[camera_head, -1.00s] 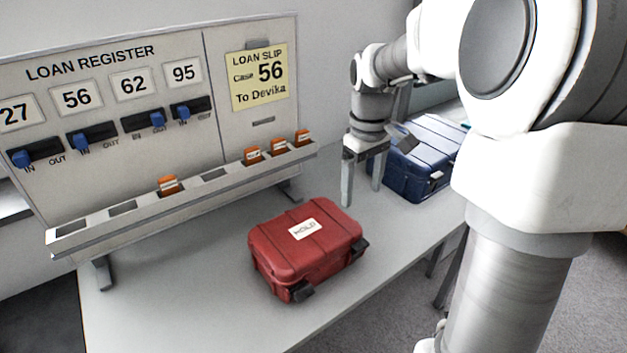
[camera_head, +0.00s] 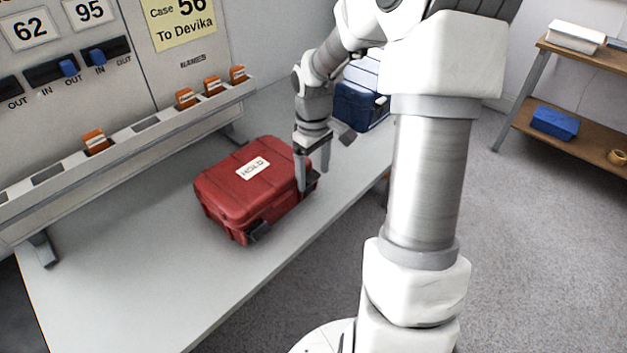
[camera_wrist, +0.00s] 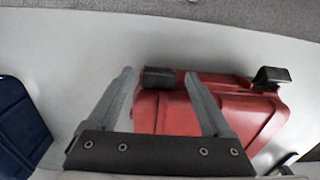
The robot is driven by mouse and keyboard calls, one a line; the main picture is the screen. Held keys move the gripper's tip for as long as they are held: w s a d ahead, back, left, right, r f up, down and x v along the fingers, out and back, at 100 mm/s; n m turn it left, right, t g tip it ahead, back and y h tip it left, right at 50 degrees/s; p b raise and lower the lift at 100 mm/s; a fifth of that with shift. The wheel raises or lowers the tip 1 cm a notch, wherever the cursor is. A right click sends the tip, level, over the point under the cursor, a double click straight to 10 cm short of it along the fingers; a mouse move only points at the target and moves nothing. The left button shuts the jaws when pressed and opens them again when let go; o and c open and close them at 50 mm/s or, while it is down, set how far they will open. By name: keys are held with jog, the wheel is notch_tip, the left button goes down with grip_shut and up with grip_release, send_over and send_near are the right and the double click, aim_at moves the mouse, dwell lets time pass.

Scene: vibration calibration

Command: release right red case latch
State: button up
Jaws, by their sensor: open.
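A closed red case (camera_head: 245,190) with a white HOLD label lies on the table. Its left latch (camera_head: 258,232) is dark and on the front side; it also shows in the wrist view (camera_wrist: 272,76). Its right latch (camera_wrist: 160,79) is a dark block on the same side, partly hidden by my fingers in the head view. My gripper (camera_head: 314,181) is open at the right end of the case, pointing down. In the wrist view my fingertips (camera_wrist: 159,74) lie on either side of the right latch. I cannot tell whether they touch it or whether it is fastened.
A blue case (camera_head: 362,104) stands behind my gripper and shows at left in the wrist view. The register board (camera_head: 190,62) and its rail of orange cards (camera_head: 96,141) line the back. The front left of the table (camera_head: 130,280) is clear. A wooden shelf (camera_head: 575,140) stands at far right.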

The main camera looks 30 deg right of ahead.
jog(key=shift+f, duration=1.1)
grip_shut()
